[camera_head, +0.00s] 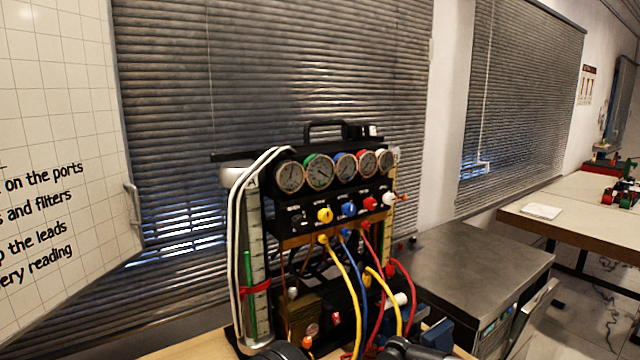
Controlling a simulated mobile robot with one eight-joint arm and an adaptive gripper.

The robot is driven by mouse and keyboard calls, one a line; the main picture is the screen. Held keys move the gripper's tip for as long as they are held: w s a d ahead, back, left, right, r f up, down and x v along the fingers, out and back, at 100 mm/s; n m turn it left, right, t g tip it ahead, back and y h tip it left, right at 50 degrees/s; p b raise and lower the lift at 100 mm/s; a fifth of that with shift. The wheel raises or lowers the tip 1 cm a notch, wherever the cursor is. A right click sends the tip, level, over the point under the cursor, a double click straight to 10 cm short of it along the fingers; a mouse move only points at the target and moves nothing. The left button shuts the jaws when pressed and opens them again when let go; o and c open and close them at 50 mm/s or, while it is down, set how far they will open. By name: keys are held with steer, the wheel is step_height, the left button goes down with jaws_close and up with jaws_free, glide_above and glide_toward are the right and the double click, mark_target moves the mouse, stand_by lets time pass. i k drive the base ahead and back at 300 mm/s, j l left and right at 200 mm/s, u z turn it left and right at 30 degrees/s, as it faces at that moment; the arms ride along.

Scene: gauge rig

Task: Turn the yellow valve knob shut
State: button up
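The yellow valve knob (325,215) sits in the row of knobs on the front of the black gauge rig (310,205). A black knob (296,217) is to its left and a blue knob (348,209) to its right. Further right are a red knob (370,202) and a white knob (389,198). I cannot tell how far the yellow knob is turned. My gripper is not clearly in view. Dark rounded parts at the bottom edge may belong to my arm, and nothing touches the yellow knob.
Several round gauges (319,171) sit above the knobs. Yellow (347,280), blue and red hoses (402,270) hang below them. White tubes (236,240) loop at the left. A metal cabinet (465,255) stands at the right, and a whiteboard (60,120) at the left.

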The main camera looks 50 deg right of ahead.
mark_target(325, 215)
steer(key=z, duration=1.3)
